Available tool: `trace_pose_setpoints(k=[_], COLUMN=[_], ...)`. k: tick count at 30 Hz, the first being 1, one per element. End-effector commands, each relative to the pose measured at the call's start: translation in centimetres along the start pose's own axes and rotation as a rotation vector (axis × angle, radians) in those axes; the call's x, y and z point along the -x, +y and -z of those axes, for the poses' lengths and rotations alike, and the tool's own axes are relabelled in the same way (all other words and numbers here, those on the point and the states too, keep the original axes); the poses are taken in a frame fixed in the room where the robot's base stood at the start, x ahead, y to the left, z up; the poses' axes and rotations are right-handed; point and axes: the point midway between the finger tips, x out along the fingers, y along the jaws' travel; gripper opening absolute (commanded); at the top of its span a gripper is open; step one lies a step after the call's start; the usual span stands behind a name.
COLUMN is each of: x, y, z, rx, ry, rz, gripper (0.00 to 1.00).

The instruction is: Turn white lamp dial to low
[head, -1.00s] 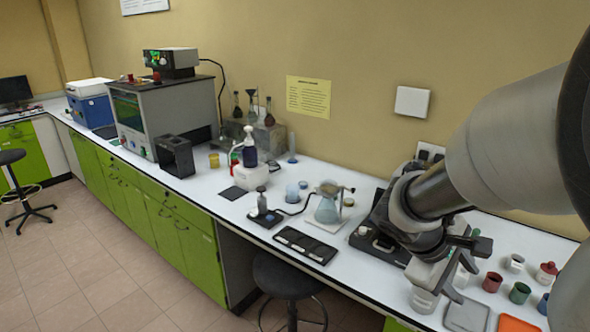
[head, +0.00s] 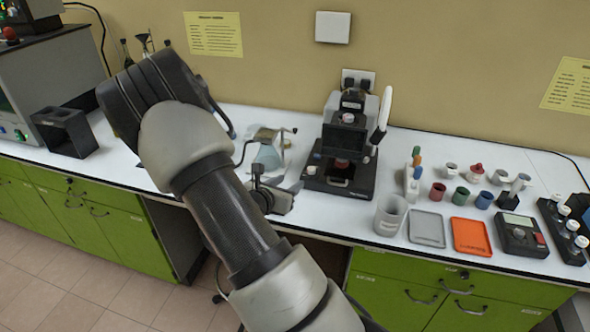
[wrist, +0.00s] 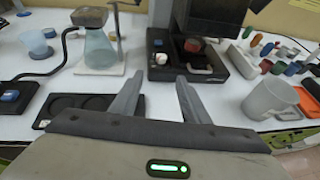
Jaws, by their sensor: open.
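A black bench instrument (head: 345,150) stands against the wall right of centre in the head view, with a white lamp-like arm (head: 383,112) on its right side. A small pale knob (head: 312,170) sits at the left of its black base; it also shows in the wrist view (wrist: 161,58). I cannot tell if this is the lamp dial, nor read any setting. A red part shows under the instrument's head in the wrist view (wrist: 193,45). My gripper (wrist: 159,76) is open and empty, in front of the base and apart from it. My arm hides part of the bench.
A glass flask (wrist: 98,48) stands on a pale pad left of the instrument. A black tray (wrist: 85,106) lies below it. A clear beaker (head: 390,214), grey tray (head: 427,228), orange tray (head: 470,236) and several small cups are to the right. The cupboards are green.

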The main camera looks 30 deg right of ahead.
Motion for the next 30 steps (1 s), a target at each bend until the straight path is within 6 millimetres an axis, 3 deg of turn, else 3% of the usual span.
trace_pose_setpoints(k=[5,21,30], x=[-2.5,-13.9,-16.9], y=[-0.2,-0.2,-0.1], z=[-0.1,-0.1,-0.1], rx=[0.0,-0.003,-0.003], ry=[-0.001,-0.001,0.0], rz=[0.005,0.004,0.002], gripper=[0.42,0.42,0.42])
